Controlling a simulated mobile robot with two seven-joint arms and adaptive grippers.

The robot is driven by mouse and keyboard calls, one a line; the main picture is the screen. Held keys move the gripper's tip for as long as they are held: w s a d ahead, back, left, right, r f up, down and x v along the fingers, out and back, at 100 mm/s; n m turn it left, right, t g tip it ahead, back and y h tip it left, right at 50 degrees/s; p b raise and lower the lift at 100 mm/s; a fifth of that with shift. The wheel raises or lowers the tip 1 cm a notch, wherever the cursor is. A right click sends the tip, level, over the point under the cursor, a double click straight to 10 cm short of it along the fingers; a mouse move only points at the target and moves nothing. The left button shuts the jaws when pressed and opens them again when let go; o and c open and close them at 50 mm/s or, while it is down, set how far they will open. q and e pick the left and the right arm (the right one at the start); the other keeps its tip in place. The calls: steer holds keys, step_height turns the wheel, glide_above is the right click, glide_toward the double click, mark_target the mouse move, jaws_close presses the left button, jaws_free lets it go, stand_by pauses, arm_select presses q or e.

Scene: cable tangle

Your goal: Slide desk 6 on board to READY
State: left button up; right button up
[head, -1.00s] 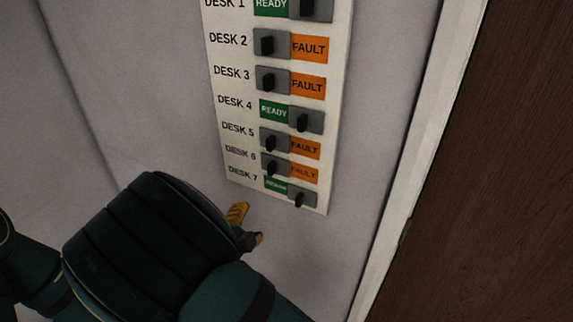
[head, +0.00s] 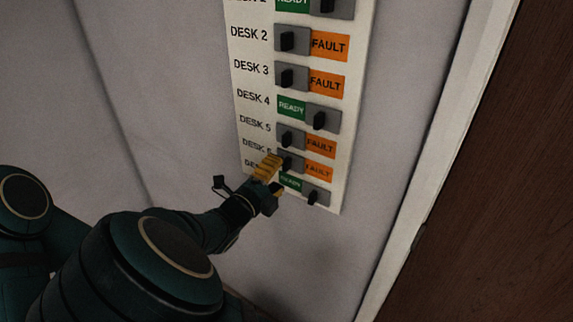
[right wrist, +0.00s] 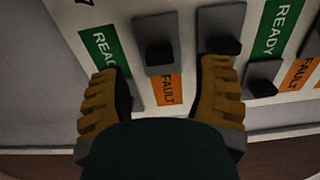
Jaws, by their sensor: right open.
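The white board (head: 243,95) hangs on the wall with a column of sliders. In the head view the desk 6 slider (head: 288,163) has its black knob at the left end, with the orange FAULT label (head: 319,172) showing on the right. My right gripper (head: 270,177) is open at the left side of the desk 6 and 7 rows, partly hiding their names. In the right wrist view the desk 6 knob (right wrist: 158,57) lies ahead, between the spread yellow fingers (right wrist: 160,105), not visibly gripped. My left gripper is out of view.
The desk 5 knob (head: 287,139) is close above, also beside FAULT. The desk 7 slider (head: 313,196) is close below, showing READY. Desk 4 (head: 321,121) shows READY; desks 2 and 3 show FAULT. A white frame and brown door (head: 480,190) stand at the right.

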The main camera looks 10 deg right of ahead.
mark_target(284, 166)
steer(key=x, duration=0.3)
steer(key=shift+w+d, duration=0.25)
steer(key=shift+w+d+r, duration=0.2)
steer(key=shift+w+d, duration=0.05)
steer(key=shift+d, duration=0.05)
steer(key=shift+w, duration=0.1)
steer(key=shift+w+d, duration=0.1)
steer(key=shift+d, duration=0.05)
steer(key=c, duration=0.8)
jaws_close()
